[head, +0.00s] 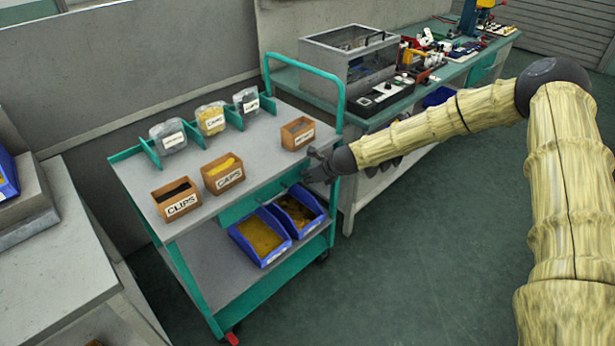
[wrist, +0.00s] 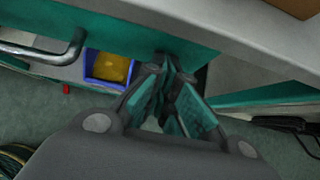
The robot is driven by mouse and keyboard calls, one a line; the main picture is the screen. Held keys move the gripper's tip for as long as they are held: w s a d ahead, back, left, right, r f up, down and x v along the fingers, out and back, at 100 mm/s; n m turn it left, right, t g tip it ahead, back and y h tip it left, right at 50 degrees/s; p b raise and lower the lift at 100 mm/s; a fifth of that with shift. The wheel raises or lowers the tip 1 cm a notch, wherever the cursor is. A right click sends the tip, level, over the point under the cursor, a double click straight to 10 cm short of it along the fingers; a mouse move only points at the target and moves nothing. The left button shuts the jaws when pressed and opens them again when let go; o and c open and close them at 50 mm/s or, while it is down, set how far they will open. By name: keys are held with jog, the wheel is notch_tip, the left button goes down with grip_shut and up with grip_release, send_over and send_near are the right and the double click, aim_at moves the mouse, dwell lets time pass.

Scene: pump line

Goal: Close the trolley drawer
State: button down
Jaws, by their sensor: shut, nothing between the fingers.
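The trolley (head: 252,152) has a grey top and teal frame and stands in the middle of the head view. Its drawer (head: 240,206) has a teal front just under the top; how far it stands out is hard to tell. My gripper (head: 312,167) is at the right end of the drawer front. In the wrist view the teal drawer front (wrist: 120,32) crosses the top, with its grey bar handle (wrist: 50,57) at left. My gripper's fingertips (wrist: 172,68) are together and empty, close to the front's lower edge, right of the handle; contact is unclear.
Labelled boxes, such as the CLIPS box (head: 177,199) and CAPS box (head: 223,174), stand on the trolley top. Blue bins (head: 260,237) sit on the lower shelf. A workbench (head: 420,82) stands behind at right. The floor (head: 420,250) in front is clear.

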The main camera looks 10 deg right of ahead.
jog(key=shift+w+a+r, duration=0.1)
jog(key=shift+w+r, duration=0.05)
jog(key=shift+r, duration=0.05)
jog(key=s+d+r+b, duration=0.1)
jog(key=s+d+r, duration=0.5)
jog(key=s, duration=0.3)
jog(key=shift+s+r, duration=0.3)
jog(key=shift+s, duration=0.05)
jog(key=s+a+f+n+g+h, duration=0.1)
jog(key=s+a+f+n+g, duration=0.15)
jog(key=s+f+n, duration=0.7)
jog(key=s+a+f+n+g+h, duration=0.2)
jog(key=s+a+f+n, duration=0.15)
jog(key=s+f, duration=0.95)
jog(key=s+d+f+n+g, duration=0.1)
jog(key=s+d+f+n, duration=0.1)
jog(key=s+n, duration=0.6)
jog(key=s+d+f+n+g+h, duration=0.1)
jog(key=s+n, duration=0.7)
jog(key=s, duration=1)
jog(key=shift+s+d+f+g+h, duration=0.15)
jog(key=shift+d+f+g+h, duration=0.15)
jog(key=shift+d+f+g, duration=0.3)
